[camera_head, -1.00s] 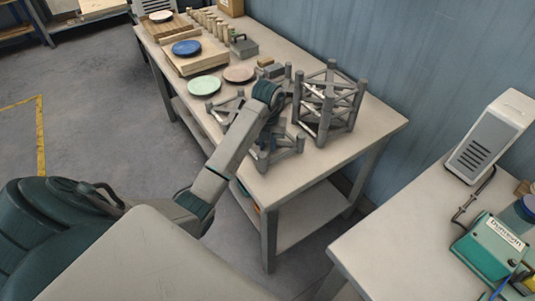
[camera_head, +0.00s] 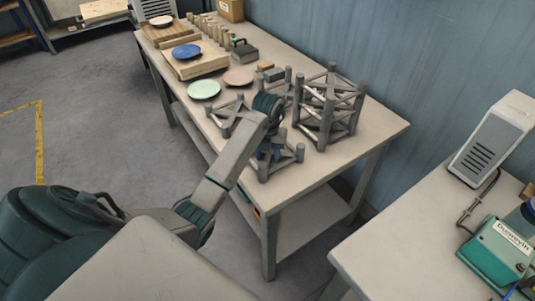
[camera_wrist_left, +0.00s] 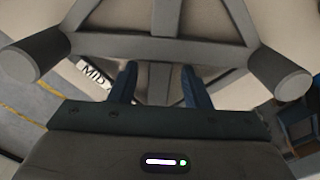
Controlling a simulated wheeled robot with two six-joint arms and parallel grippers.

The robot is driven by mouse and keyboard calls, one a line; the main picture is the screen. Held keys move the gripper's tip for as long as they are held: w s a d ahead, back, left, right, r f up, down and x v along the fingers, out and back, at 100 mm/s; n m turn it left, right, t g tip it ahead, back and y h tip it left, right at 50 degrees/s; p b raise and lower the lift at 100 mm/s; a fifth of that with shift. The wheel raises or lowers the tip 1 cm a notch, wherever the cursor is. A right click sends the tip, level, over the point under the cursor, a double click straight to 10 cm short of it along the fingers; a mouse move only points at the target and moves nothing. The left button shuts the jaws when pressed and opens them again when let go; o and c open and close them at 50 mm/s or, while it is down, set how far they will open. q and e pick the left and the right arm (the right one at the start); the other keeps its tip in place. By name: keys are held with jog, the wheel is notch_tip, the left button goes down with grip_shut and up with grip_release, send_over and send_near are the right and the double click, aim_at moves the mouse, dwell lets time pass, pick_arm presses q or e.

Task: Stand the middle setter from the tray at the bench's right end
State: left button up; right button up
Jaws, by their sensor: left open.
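My left gripper (camera_head: 270,148) is open over a grey setter (camera_head: 292,158) with round corner posts and crossed bars, near the front edge of the bench (camera_head: 385,125). The left wrist view shows its two blue fingers (camera_wrist_left: 158,88) apart, on either side of a bar of the setter (camera_wrist_left: 155,48). A partly covered label reading "MID" (camera_wrist_left: 93,74) lies beside them. Other grey setters stand close by: one to the left (camera_head: 228,112), one behind (camera_head: 287,88), and a tall stack (camera_head: 328,105) to the right. I cannot make out a separate tray. My right gripper is not in view.
A green plate (camera_head: 204,90), a pinkish plate (camera_head: 239,76) and a blue plate (camera_head: 187,51) lie farther along the bench. The bench's right end beyond the stack is bare. A second table (camera_head: 395,240) stands at the right, with a gap between.

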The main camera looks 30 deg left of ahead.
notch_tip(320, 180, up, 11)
jog(key=p, duration=1.1)
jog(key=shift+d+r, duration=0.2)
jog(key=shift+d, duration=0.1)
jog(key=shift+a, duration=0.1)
